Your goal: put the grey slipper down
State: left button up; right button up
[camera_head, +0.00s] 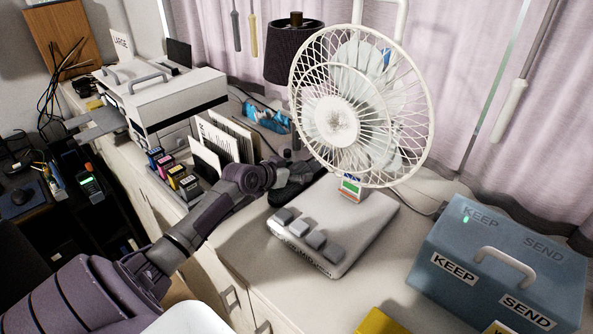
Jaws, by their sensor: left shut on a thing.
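My left gripper (282,168) reaches in from the left, at the end of my purple-grey arm, over the cabinet top behind the fan's base. It is shut on a dark grey item, which looks like the grey slipper (296,188). The slipper is just behind the row of grey buttons on the fan base and left of the fan's stem. The gripper and fan partly hide it. I cannot tell whether it touches the cabinet top. My right gripper is not in view.
A white desk fan (345,115) stands close to the gripper on its wide base (350,232). Upright envelopes (228,138) and ink cartridges (178,178) stand left, near a printer (160,98). A blue KEEP/SEND box (440,240) is at right. Some cabinet top is bare before the fan.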

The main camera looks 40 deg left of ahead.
pick_arm(q)
jog(key=shift+f, duration=0.1)
jog(key=o, duration=1.2)
jog(key=shift+o, duration=0.2)
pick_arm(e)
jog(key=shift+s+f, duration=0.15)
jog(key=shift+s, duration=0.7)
